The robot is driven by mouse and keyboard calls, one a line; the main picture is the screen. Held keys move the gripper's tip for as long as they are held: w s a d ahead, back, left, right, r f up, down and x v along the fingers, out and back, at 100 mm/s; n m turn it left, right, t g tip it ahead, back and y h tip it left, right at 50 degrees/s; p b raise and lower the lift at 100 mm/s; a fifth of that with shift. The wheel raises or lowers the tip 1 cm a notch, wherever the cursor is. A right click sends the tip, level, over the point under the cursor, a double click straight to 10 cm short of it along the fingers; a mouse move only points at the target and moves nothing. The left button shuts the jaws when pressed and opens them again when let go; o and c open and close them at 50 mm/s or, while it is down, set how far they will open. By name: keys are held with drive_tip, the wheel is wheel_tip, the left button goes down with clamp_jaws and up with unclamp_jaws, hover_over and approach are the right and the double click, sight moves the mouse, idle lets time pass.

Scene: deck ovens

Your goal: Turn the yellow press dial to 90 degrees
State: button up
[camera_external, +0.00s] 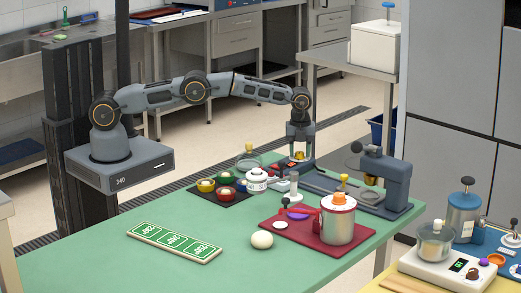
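My gripper (299,153) points straight down at the back right of the green table, over the left end of a dark blue-grey press (384,183). A small yellow part, likely the yellow press dial (299,156), shows between its two fingers. The fingers are apart, one on each side of it; I cannot tell whether they touch it. The fingers hide part of the dial, and its angle cannot be read. A separate yellow knob (344,178) stands above the orange-topped metal pot.
A dark red tray (285,235) holds the metal pot (339,221). Small coloured bowls (206,185) and a white jar (257,180) stand left of the press. A white ball (262,240) and a green card strip (174,242) lie nearer. The table's front middle is clear.

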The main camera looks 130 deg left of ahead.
sight(300, 152)
drive_tip(key=shift+o, duration=1.3)
wheel_tip(300, 152, up, 14)
drive_tip(key=p, duration=0.4)
drive_tip(key=shift+f+p, duration=0.15)
drive_tip(key=shift+p, duration=0.2)
